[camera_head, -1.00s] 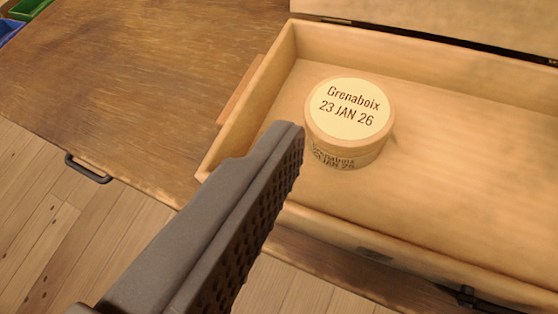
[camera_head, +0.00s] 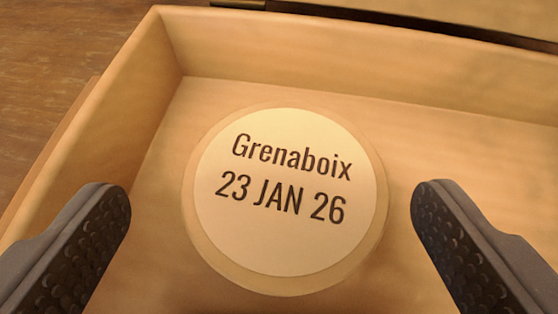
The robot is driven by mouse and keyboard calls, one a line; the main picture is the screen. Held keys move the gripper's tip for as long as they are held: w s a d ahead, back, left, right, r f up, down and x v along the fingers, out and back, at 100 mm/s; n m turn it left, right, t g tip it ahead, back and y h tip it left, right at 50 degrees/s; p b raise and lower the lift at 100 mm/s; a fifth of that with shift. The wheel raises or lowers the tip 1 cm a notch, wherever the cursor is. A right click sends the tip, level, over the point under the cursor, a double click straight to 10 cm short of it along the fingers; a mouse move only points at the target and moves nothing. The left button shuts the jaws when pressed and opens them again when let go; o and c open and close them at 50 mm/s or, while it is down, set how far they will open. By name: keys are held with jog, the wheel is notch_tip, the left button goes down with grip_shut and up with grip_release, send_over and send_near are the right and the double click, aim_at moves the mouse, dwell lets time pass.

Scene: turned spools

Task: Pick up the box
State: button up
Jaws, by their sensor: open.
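A round, light wooden box (camera_head: 285,275) with a cream label on its lid reading "Grenaboix 23 JAN 26" sits upright inside an open wooden chest. In the camera view it lies near the middle, between the two fingers of my gripper (camera_head: 271,196). The dark, studded fingers are wide open, one at the lower left and one at the lower right. There is a visible gap between each finger and the box. The box's side wall is mostly hidden, as I look down on its lid.
The wooden chest (camera_head: 310,55) surrounds the box, with its left wall and back wall close by. Its raised lid (camera_head: 450,12) and dark hinge edge are at the top. A brown wooden table top (camera_head: 50,60) shows at the upper left. Bare chest floor lies right of the box.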

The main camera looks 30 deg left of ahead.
aim_at(282, 163)
jog(key=shift+b+x, duration=1.05)
jog(key=shift+x, duration=1.6)
jog(key=shift+d, duration=0.2)
jog(key=c, duration=1.1)
